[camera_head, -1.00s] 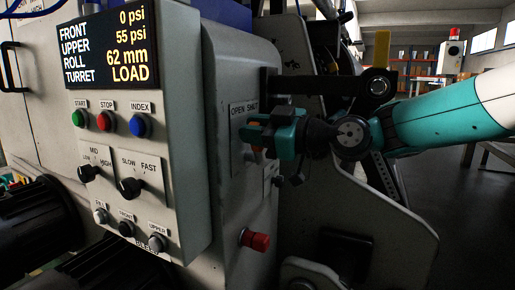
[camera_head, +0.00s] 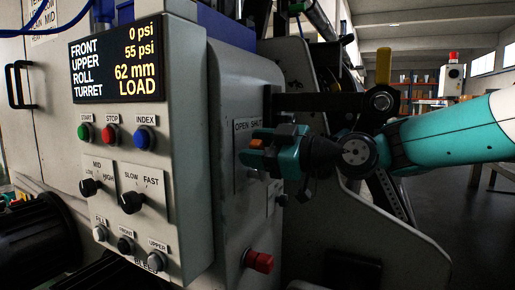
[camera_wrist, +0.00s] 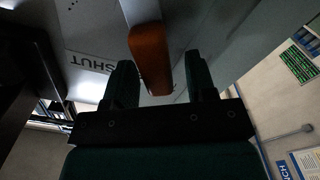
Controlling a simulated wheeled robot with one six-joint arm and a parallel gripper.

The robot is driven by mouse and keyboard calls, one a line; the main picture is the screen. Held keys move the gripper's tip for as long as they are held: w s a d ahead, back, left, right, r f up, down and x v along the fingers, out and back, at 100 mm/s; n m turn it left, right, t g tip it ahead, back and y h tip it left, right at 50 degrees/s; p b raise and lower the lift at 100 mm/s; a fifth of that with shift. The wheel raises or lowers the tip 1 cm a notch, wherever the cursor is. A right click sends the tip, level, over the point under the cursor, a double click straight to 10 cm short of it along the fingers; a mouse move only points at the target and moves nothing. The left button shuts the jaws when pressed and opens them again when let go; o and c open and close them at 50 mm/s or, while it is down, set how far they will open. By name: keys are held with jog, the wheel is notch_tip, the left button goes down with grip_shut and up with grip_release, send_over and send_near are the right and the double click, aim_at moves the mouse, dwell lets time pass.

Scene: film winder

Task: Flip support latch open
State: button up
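An orange lever (camera_wrist: 150,55) sticks out from the grey plate marked OPEN and SHUT (camera_head: 243,180). I cannot tell for sure whether it is the support latch. My gripper (camera_head: 258,152) is at this plate, and its teal fingers cover part of it. A gap shows between the left finger and the lever. The word SHUT is readable beside the lever; OPEN shows only in the head view.
A dark bar with a yellow handle (camera_head: 383,66) stands behind my gripper. A red knob (camera_head: 258,261) is below it. The control panel (camera_head: 190,130) with buttons, switches and a display reading LOAD juts out to the left. Open floor lies at the right.

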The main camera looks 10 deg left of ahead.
dwell(0.3)
jog(key=p+v, duration=0.2)
jog(key=v, duration=1.5)
jog(key=shift+s, duration=0.2)
jog(key=shift+d, duration=0.1)
jog(key=s+d+f+m+g+h+p, duration=0.25)
jog(key=s+m+h, duration=0.2)
jog(key=s, duration=0.35)
jog(key=s+d+f+m+g+h+p, duration=0.1)
jog(key=s+d+m+h+p, duration=0.3)
jog(key=s, duration=0.3)
jog(key=s+d+f+m+g+h+p, duration=0.1)
jog(key=s+d+f+m+h+p, duration=0.15)
jog(key=s+m+h, duration=0.4)
notch_tip(320, 180, up, 37)
jog(key=s+n+y+p, duration=0.1)
jog(key=p, duration=3.7)
jog(key=shift+r+y, duration=0.2)
jog(key=shift+y, duration=0.2)
